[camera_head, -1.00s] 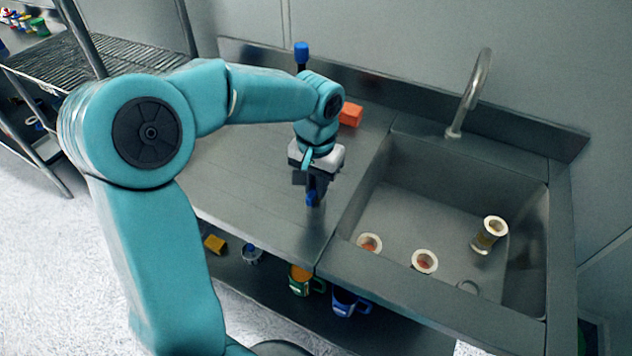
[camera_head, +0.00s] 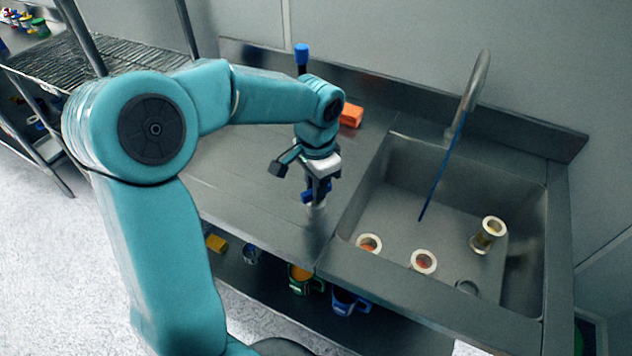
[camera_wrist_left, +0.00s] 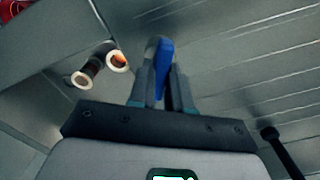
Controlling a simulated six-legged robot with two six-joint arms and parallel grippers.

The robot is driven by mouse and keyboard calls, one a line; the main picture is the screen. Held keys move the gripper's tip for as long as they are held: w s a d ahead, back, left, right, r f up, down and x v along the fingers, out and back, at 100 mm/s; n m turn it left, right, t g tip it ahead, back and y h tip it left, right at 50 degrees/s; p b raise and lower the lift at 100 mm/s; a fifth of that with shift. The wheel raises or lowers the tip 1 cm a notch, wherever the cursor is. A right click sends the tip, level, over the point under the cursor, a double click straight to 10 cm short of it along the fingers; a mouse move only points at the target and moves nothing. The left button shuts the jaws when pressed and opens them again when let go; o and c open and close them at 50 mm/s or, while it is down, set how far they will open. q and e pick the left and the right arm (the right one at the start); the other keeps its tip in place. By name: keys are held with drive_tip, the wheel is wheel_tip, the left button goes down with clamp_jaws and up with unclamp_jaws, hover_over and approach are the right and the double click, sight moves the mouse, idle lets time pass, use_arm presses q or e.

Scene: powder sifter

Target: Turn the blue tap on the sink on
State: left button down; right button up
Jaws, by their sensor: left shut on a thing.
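The blue tap (camera_head: 307,196) stands on the counter left of the sink basin. Its blue handle (camera_wrist_left: 165,62) shows between the fingers in the left wrist view. My left gripper (camera_head: 316,188) is shut on this handle, pointing down, and hides part of the tap. The curved metal spout (camera_head: 474,85) rises behind the basin. A thin blue stream of water (camera_head: 441,168) runs from the spout down into the sink basin (camera_head: 410,200). My right gripper is not in view.
An orange block (camera_head: 351,115) lies on the counter behind my wrist. A dark post with a blue top (camera_head: 302,55) stands at the back. Mugs (camera_head: 345,302) sit on the shelf below.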

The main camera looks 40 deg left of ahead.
use_arm(q)
drive_tip(key=shift+w+r+m+p, duration=0.15)
drive_tip(key=shift+m+p, duration=0.2)
drive_tip(key=shift+m, duration=1.85)
drive_tip(key=c, duration=1.1)
unclamp_jaws()
drive_tip(key=shift+o, duration=0.2)
wheel_tip(320, 180, up, 16)
drive_tip(key=p, duration=0.1)
drive_tip(key=shift+r, duration=0.15)
